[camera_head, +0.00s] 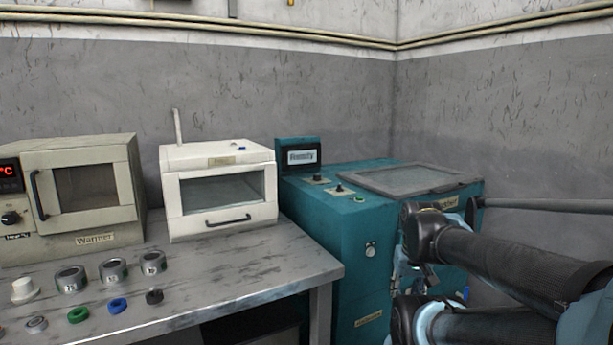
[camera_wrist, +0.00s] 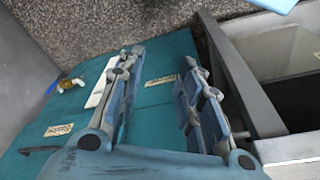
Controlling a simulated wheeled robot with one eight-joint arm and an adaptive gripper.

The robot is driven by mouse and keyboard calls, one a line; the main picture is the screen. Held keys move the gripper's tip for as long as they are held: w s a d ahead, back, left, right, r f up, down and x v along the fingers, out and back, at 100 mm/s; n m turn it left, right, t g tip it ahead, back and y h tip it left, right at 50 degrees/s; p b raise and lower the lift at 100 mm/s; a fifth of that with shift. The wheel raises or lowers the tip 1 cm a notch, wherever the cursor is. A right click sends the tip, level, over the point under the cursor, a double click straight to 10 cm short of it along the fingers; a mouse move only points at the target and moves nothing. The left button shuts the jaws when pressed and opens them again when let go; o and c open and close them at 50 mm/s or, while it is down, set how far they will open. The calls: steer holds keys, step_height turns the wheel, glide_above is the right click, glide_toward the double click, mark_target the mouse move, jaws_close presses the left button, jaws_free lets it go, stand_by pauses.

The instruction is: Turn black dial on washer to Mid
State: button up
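The washer (camera_head: 335,250) is a teal machine at the right of the bench in the head view. Its top carries a small display (camera_head: 303,156) that seems to read "Ready". A small black dial (camera_head: 339,188) sits on a pale plate on its top, with a second similar control (camera_head: 317,179) behind it. The dial markings are too small to read. My gripper (camera_wrist: 162,58) is open and empty in the wrist view, with teal surfaces behind its fingers. In the head view my arm covers the washer's right front, apart from the dials. I cannot make out a dial between the fingers.
A green button (camera_head: 360,199) and a grey lid (camera_head: 405,179) are on the washer's top. A round knob (camera_head: 370,249) is on its front. A white box oven (camera_head: 220,190) and a beige warmer (camera_head: 85,190) stand on the bench (camera_head: 230,275), with several metal cups and coloured rings.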

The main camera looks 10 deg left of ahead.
steer(key=shift+d, duration=0.2)
steer(key=o, duration=0.4)
steer(key=shift+r, duration=0.1)
step_height(320, 180, up, 2)
steer(key=shift+w+r, duration=0.1)
steer(key=shift+r, duration=0.1)
step_height(320, 180, up, 34)
steer(key=m+g, duration=0.2)
steer(key=m, duration=0.1)
glide_above(317, 175)
steer(key=d, duration=0.1)
steer(key=shift+y, duration=0.3)
steer(key=f, duration=1.7)
steer(key=shift+w+a, duration=0.35)
steer(key=shift+a, duration=0.05)
